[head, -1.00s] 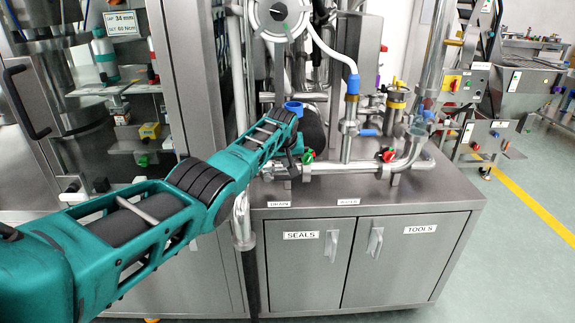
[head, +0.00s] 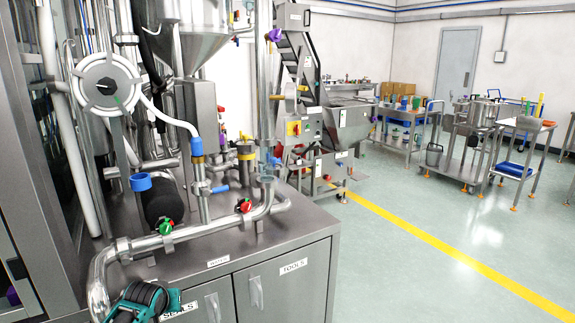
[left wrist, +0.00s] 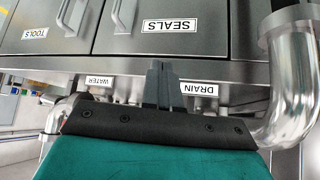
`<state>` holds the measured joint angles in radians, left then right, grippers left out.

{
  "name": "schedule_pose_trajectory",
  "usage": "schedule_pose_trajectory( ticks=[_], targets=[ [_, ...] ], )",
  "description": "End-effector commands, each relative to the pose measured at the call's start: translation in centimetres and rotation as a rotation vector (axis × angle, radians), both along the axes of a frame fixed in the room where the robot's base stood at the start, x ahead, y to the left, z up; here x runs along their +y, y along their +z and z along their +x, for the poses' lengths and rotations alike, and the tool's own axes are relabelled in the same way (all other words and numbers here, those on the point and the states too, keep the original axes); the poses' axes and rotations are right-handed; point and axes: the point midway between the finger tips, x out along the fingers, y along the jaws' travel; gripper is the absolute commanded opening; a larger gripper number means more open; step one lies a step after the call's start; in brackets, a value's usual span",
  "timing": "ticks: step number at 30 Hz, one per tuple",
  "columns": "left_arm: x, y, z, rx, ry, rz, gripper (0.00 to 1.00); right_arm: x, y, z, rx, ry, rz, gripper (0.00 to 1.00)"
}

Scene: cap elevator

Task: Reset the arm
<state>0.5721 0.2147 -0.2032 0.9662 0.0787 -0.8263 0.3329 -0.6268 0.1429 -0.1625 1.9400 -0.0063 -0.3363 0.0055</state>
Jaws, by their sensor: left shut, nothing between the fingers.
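My left arm shows only as a small teal and black part (head: 145,302) at the bottom edge of the head view, in front of the steel cabinet (head: 315,275). Its fingers cannot be made out there. In the left wrist view my left gripper (left wrist: 159,85) is shut, with its two dark fingers together and nothing between them. The fingers overlap the bench's front edge beside the DRAIN label (left wrist: 199,89), with the WATER label (left wrist: 97,80) on the other side. I cannot tell whether they touch the bench. My right gripper is not in view.
Steel pipes (head: 190,234) with red and green valve handles stand on the bench. A thick pipe (left wrist: 290,85) lies close to the gripper's right in the wrist view. A cap elevator machine (head: 302,100) stands behind. Open floor (head: 400,270) with a yellow line lies right.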

Motion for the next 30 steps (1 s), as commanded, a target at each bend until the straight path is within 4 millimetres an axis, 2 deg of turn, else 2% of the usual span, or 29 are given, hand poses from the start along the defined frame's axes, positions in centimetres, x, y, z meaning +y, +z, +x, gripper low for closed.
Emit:
schedule_pose_trajectory(
  ticks=[1,6,12,16,21,25,30],
  targets=[
    [-1.2,-2.0,-2.1,-0.004,-0.039,0.004,0.0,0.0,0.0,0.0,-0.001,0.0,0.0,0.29],
    [-4.5,-6.0,-8.3,-0.049,-0.159,0.019,0.0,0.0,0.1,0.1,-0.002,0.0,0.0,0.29],
    [-8.1,-8.2,-16.6,-0.109,-0.275,0.02,0.0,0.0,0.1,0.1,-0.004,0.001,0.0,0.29],
    [-10.0,-8.1,-22.2,-0.153,-0.334,0.018,0.0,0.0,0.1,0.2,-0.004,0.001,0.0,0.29],
    [-11.7,-6.4,-28.3,-0.209,-0.386,0.018,0.0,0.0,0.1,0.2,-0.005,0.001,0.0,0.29],
    [-12.4,-5.0,-31.2,-0.24,-0.406,0.021,0.0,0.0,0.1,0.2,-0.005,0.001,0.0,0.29],
    [-12.7,-4.0,-32.6,-0.259,-0.415,0.024,0.0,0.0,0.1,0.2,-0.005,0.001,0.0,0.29]
  ],
)
